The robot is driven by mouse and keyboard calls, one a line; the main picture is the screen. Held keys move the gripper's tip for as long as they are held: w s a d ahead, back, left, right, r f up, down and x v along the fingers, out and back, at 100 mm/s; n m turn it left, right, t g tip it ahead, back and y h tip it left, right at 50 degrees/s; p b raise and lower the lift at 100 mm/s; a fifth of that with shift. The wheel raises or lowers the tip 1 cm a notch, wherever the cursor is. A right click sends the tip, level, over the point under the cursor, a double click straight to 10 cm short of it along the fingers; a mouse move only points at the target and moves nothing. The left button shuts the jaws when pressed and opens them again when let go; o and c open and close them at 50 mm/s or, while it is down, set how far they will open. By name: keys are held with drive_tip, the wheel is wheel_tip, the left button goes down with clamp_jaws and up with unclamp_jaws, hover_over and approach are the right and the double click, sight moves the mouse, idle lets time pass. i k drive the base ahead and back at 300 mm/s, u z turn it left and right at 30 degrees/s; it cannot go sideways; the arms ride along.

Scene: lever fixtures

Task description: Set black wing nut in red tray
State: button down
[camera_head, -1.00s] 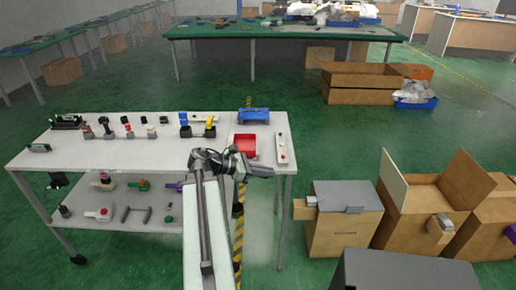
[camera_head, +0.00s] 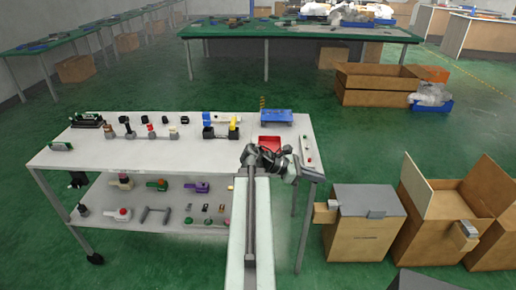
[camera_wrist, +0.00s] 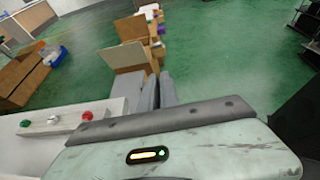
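The red tray (camera_head: 270,143) lies on the right part of the white cart top (camera_head: 100,160) in the head view, partly hidden by my arm. My gripper (camera_head: 294,168) is over the cart's front right, just right of and in front of the tray. In the wrist view two grey fingers (camera_wrist: 158,92) lie close together; I see nothing between them, but cannot tell whether they are fully shut. Small black pieces stand on the cart top, one at the back (camera_head: 172,119) and one farther left (camera_head: 108,131); I cannot tell which, if any, is the black wing nut.
A blue trolley-like piece (camera_head: 276,117) stands behind the tray. A pale button box (camera_head: 309,150) is at the cart's right end. A lower shelf holds several tools. Cardboard boxes (camera_head: 362,235) stand right of the cart.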

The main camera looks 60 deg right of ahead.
sight(269, 147)
drive_tip(key=i, duration=0.85)
drive_tip(key=z, duration=0.05)
